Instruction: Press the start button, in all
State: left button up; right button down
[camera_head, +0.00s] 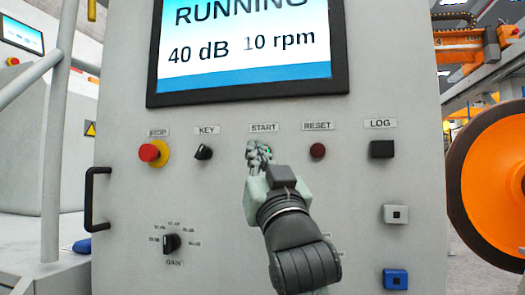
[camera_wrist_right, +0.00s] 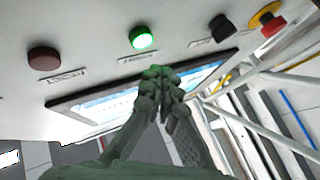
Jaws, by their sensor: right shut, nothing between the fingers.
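The start button (camera_wrist_right: 143,38) glows green in the right wrist view. In the head view my right gripper covers most of it, under the START label (camera_head: 264,127). My right gripper (camera_head: 259,153) is shut and empty, with its fingertips in front of the button. In the right wrist view its fingertips (camera_wrist_right: 160,75) show just beside the lit button, with green light on them. I cannot tell whether they touch it. The screen (camera_head: 248,50) reads RUNNING, 40 dB and 10 rpm. My left gripper is not in view.
On the same panel are a red stop button (camera_head: 150,153), a key switch (camera_head: 204,152), a dark red reset button (camera_head: 317,151), a black log button (camera_head: 382,149) and a gain knob (camera_head: 171,243). A black handle (camera_head: 90,199) sticks out at left. An orange wheel (camera_head: 497,187) stands at right.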

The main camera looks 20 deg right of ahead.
jog(key=shift+s+a, duration=0.35)
jog(key=shift+s, duration=0.25)
jog(key=shift+s+a, duration=0.35)
jog(key=shift+s, duration=0.2)
